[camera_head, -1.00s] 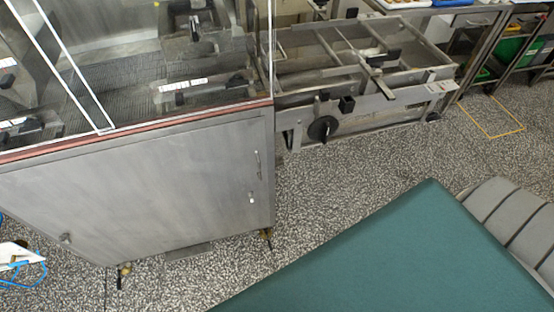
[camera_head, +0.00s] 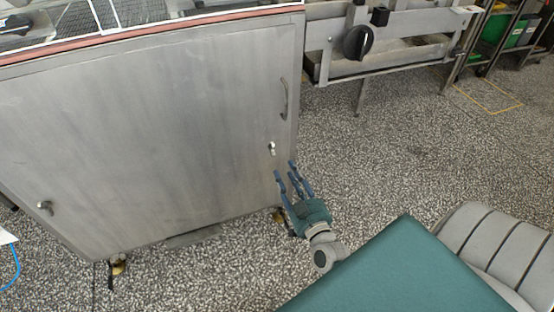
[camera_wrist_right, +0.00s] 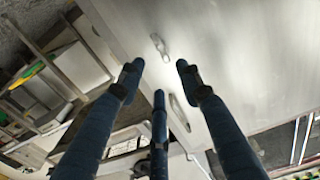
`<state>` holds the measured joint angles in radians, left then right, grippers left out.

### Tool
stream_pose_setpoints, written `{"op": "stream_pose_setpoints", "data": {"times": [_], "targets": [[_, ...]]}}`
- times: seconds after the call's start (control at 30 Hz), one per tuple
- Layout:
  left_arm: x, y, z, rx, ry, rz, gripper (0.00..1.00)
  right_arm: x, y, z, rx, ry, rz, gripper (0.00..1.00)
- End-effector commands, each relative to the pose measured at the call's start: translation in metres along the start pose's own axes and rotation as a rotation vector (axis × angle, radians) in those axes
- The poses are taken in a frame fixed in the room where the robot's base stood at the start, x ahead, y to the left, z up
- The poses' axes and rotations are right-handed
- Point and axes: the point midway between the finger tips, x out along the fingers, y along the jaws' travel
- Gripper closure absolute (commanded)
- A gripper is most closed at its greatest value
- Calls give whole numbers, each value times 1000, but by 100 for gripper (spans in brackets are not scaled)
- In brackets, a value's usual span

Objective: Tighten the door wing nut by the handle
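The steel cabinet door (camera_head: 150,130) is closed and fills the left of the head view. The door wing nut (camera_head: 271,148), small and bright, sits near the door's right edge, below the vertical handle (camera_head: 284,97). My right gripper (camera_head: 287,172) is just below and right of this nut, fingers spread, holding nothing. In the right wrist view, the wing nut (camera_wrist_right: 160,46) lies beyond my open right gripper (camera_wrist_right: 160,78), apart from the fingertips, and the handle (camera_wrist_right: 179,112) shows between the fingers. My left gripper is in neither current view.
A second wing nut (camera_head: 44,206) is at the door's lower left. A steel frame machine with a black knob (camera_head: 358,42) stands right of the cabinet. The cabinet stands on feet (camera_head: 117,267). Speckled floor (camera_head: 400,150) is open to the right.

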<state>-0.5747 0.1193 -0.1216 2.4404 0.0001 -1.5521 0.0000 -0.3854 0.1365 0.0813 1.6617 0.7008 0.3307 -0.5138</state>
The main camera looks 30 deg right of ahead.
Motion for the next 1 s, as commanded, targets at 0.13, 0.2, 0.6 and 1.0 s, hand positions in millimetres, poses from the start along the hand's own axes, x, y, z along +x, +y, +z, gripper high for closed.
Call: {"op": "stream_pose_setpoints", "data": {"times": [0.13,0.2,0.6,1.0], "targets": [[-6,0,1,0,6,-1,100,28,0,0,0,3,0,65],[-5,0,1,0,6,-1,100,43,0,0,1,2,0,65],[5,0,4,0,6,-1,100,92,0,2,0,-3,-2,65],[5,0,4,0,7,-1,100,94,0,1,0,-3,-2,82]]}}
